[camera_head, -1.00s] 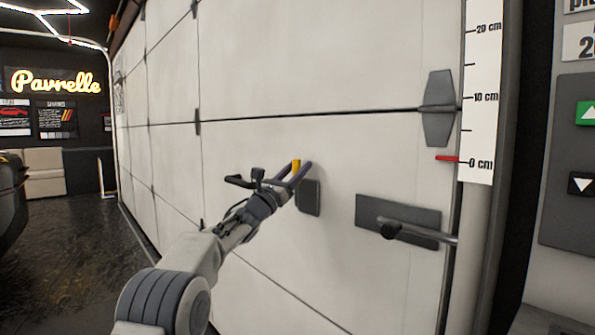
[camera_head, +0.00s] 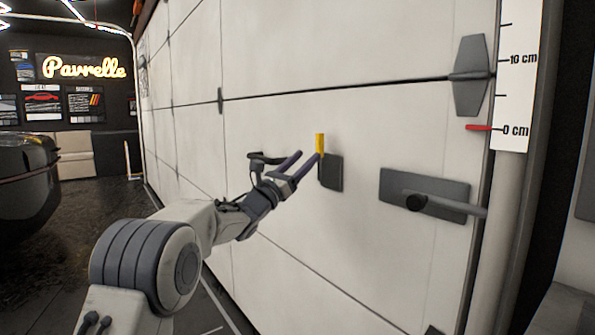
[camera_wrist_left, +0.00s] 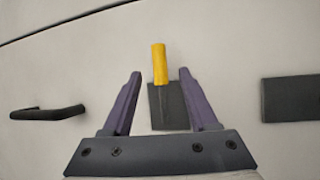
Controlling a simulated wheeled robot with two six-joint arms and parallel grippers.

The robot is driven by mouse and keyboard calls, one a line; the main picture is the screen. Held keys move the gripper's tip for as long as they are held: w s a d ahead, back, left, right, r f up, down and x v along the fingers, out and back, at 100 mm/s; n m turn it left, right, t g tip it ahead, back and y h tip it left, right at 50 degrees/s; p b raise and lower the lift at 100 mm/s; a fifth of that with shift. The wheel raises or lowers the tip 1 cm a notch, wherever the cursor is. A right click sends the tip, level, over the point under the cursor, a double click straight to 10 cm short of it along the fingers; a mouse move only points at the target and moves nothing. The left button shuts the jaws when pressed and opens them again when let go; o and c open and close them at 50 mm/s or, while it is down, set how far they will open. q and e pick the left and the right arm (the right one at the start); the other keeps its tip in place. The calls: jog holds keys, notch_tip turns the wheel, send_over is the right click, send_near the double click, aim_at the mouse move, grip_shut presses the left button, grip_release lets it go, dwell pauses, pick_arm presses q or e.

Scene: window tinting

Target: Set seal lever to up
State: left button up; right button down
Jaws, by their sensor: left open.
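The seal lever (camera_head: 320,145) is a short yellow handle on a dark grey plate (camera_head: 332,174) on the white sectional door. It points straight up from the plate. In the left wrist view the yellow lever (camera_wrist_left: 159,64) also stands upright, its lower end over the top of the dark plate (camera_wrist_left: 172,108). My left gripper (camera_head: 307,155) is open and empty. Its two purple fingers point at the door, just left of and below the lever in the head view. In the wrist view the lever appears between the fingertips (camera_wrist_left: 160,74), and I see no contact.
A black handle (camera_head: 265,158) is left of the lever. A grey plate with a dark bar handle (camera_head: 430,204) is to the right. A centimetre scale (camera_head: 517,75) with a red pointer (camera_head: 482,127) near 0 stands at the right edge. A dark car (camera_head: 28,180) is far left.

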pick_arm(q)
jog(key=shift+v, duration=1.3)
jog(key=shift+d, duration=0.1)
